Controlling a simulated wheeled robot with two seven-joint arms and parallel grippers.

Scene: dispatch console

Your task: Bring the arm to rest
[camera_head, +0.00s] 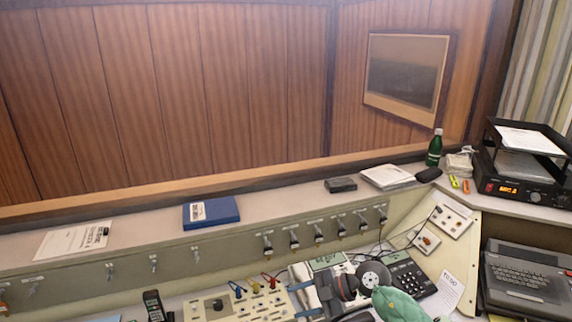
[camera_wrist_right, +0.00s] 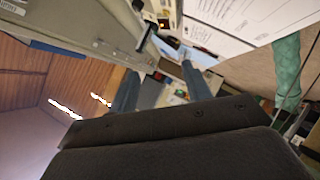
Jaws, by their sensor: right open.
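My right gripper (camera_wrist_right: 160,70) shows in the right wrist view as two blue-grey fingers standing apart, with nothing seen between them. Its dark body fills the bottom of that view. In the head view the gripper is low among the crowded desk items at the bottom edge, and its outline is hard to make out there. I cannot tell whether it touches anything. My left gripper is in neither view.
A sloped console with a row of hooks runs across the head view. A blue binder (camera_head: 211,212) and green bottle (camera_head: 434,148) stand on its ledge. A typewriter (camera_head: 525,280) is far right.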

